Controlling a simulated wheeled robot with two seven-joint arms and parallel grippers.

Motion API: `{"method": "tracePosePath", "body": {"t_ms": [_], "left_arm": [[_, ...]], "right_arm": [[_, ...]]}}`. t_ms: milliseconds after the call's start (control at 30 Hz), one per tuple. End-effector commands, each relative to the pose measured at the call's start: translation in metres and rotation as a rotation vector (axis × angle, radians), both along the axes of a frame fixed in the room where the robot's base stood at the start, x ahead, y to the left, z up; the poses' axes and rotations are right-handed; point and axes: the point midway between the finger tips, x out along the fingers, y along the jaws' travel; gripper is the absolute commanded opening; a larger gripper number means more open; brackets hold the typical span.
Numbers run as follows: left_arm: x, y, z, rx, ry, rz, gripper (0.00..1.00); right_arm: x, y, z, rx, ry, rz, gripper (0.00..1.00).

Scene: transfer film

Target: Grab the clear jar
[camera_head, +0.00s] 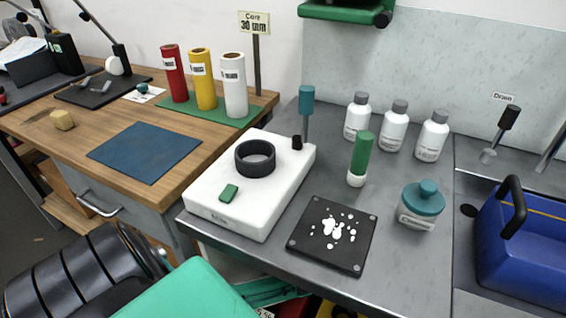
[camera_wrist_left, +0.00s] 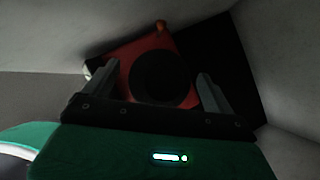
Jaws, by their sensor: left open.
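A squat jar (camera_head: 418,218) with a teal knobbed lid and a pale label stands upright on the grey bench, right of the black square plate, in the head view. Its body looks partly see-through. My left gripper (camera_wrist_left: 160,88) is open in the left wrist view, its two fingers apart with nothing held between them. A red object with a dark round face (camera_wrist_left: 160,76) shows beyond the fingers; I cannot tell what it is. The jar does not show in the wrist view. My right gripper is not in view.
A black plate with white bits (camera_head: 305,257), a green-topped white bottle (camera_head: 362,155) and a blue bin (camera_head: 525,260) surround the jar. Several white bottles (camera_head: 396,128) stand behind. A white device (camera_head: 220,215) carries a black ring (camera_head: 255,158). Rolls stand on the wooden table (camera_head: 85,135).

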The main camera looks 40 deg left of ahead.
Motion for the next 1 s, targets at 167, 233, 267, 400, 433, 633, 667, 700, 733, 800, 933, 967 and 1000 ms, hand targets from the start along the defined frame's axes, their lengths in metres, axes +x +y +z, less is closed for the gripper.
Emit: {"method": "tracePosePath", "body": {"t_ms": [167,233,267,400,433,633,667,700,733,800,933,967,1000], "left_arm": [[0.0014,0.0033,-0.0056,-0.001,-0.001,-0.001,0.89],[0.0013,0.0032,-0.0052,-0.001,-0.001,-0.001,0.89],[0.0014,0.0032,-0.0052,-0.001,-0.001,-0.001,0.89],[0.0013,0.0031,-0.0051,-0.001,-0.001,-0.001,0.69],[0.0013,0.003,-0.005,-0.001,-0.001,-0.001,0.63],[0.0013,0.0029,-0.0051,-0.001,-0.001,-0.001,0.24],[0.0013,0.0029,-0.0051,-0.001,-0.001,-0.001,0.18],[0.0013,0.0029,-0.0051,-0.001,-0.001,-0.001,0.1],[0.0012,0.0028,-0.0052,-0.001,-0.001,-0.001,0.04],[0.0019,0.0031,-0.0043,-0.001,-0.002,0.0,0.04],[0.0018,0.0031,-0.0041,-0.001,-0.002,0.0,0.04],[0.0019,0.0031,-0.0032,-0.001,-0.003,-0.001,0.04],[0.0019,0.0031,-0.0013,-0.001,-0.003,-0.001,0.04]], "right_arm": [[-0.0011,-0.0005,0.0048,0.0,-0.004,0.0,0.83],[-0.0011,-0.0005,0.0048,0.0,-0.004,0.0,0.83],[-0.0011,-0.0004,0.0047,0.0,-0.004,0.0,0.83],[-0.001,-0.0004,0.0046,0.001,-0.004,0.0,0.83],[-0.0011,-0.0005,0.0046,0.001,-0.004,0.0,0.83],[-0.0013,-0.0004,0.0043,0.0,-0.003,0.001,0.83],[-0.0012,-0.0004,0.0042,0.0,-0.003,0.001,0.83],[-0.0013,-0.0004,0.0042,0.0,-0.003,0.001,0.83],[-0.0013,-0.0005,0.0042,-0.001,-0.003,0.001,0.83],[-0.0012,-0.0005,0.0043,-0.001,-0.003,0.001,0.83],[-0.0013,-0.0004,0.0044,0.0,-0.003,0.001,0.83],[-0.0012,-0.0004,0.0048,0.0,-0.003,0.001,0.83],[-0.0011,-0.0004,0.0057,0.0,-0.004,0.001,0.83]]}}
